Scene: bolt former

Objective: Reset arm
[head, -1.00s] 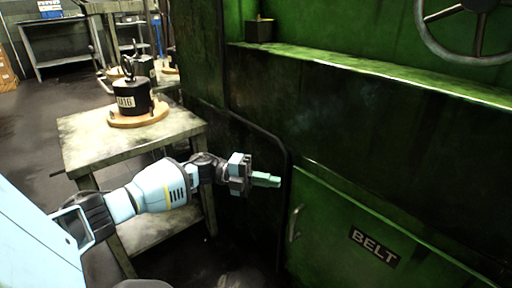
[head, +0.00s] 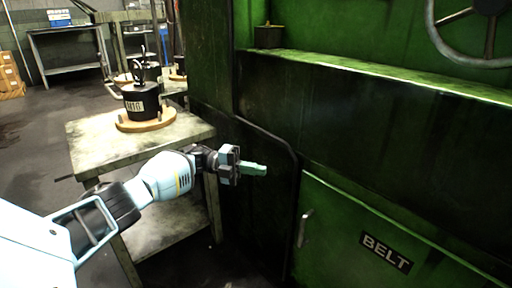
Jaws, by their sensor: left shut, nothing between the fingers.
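My left arm comes in from the lower left. Its gripper (head: 254,169) is shut and empty, with the pale green fingers together and pointing right. It is in the air in front of the dark side of the green machine (head: 370,120), above and left of the door handle, and appears clear of the machine. My right gripper is not in view.
A worn metal table (head: 90,146) stands left of the machine, close behind my left arm. On it a black weight (head: 141,98) rests on a round wooden board (head: 146,124). A door handle (head: 304,228) and BELT label (head: 386,252) are at lower right. Open floor (head: 40,170) lies at left.

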